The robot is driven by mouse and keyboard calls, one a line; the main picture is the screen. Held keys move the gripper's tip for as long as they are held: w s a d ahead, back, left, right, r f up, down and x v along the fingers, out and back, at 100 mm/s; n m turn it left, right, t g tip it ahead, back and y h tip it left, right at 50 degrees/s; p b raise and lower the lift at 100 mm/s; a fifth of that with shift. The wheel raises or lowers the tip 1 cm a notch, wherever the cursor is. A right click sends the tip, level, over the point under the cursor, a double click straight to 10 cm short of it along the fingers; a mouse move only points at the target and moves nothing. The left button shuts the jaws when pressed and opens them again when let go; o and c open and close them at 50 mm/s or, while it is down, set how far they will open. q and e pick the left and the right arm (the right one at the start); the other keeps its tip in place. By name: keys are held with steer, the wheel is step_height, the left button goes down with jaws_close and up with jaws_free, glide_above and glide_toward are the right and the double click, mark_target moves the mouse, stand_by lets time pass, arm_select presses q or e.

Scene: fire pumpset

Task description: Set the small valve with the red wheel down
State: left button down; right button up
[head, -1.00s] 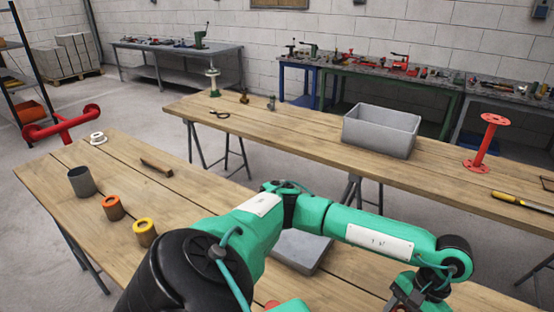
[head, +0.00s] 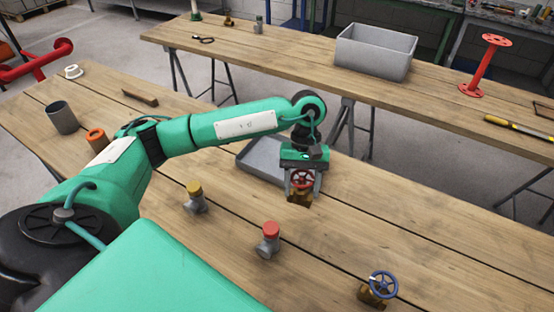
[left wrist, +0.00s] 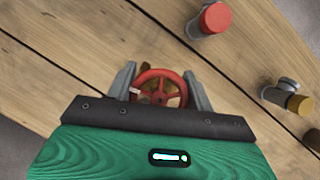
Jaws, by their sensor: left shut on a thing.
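The small valve has a red wheel and a brass body (head: 300,196), and is at the middle of the head view. My left gripper (head: 302,182) points down and is shut on it, fingers on either side. In the left wrist view the red wheel (left wrist: 150,79) shows between the two fingers (left wrist: 159,90), and its body is mostly hidden below. The valve looks upright, close over the near wooden table (head: 420,245); I cannot tell whether it touches the wood. My right gripper is not in view.
A grey tray (head: 257,164) lies just behind and left of the gripper. A red-capped fitting (head: 268,240), a yellow-capped fitting (head: 195,197) and a blue-wheeled valve (head: 379,289) stand nearer. Bare wood lies to the right. A grey bin (head: 375,52) stands on the far table.

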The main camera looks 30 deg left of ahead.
arm_select(q)
steer(key=w+a+r+n+t+y+b, duration=0.1)
steer(key=w+a+r+n+t+b, duration=0.45)
steer(key=n, duration=0.95)
steer(key=w+a+r+n+t+y+b, duration=0.1)
steer(key=w+a+r+n+t+b, duration=0.2)
steer(key=w+r+n+b, duration=0.85)
steer(key=shift+s+f+n+p, duration=0.65)
steer(key=shift+f+p, duration=0.25)
steer(key=shift+f, duration=2.8)
steer(key=shift+s+f+n+p, duration=0.65)
steer(key=shift+f+p, duration=0.25)
steer(key=shift+f, duration=2.75)
steer(key=shift+s+f+n+p, duration=0.6)
steer(key=shift+f+p, duration=0.3)
steer(key=shift+f, duration=2.8)
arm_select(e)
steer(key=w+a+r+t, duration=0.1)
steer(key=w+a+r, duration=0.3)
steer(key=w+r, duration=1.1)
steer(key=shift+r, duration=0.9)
arm_select(q)
steer(key=shift+f, duration=0.1)
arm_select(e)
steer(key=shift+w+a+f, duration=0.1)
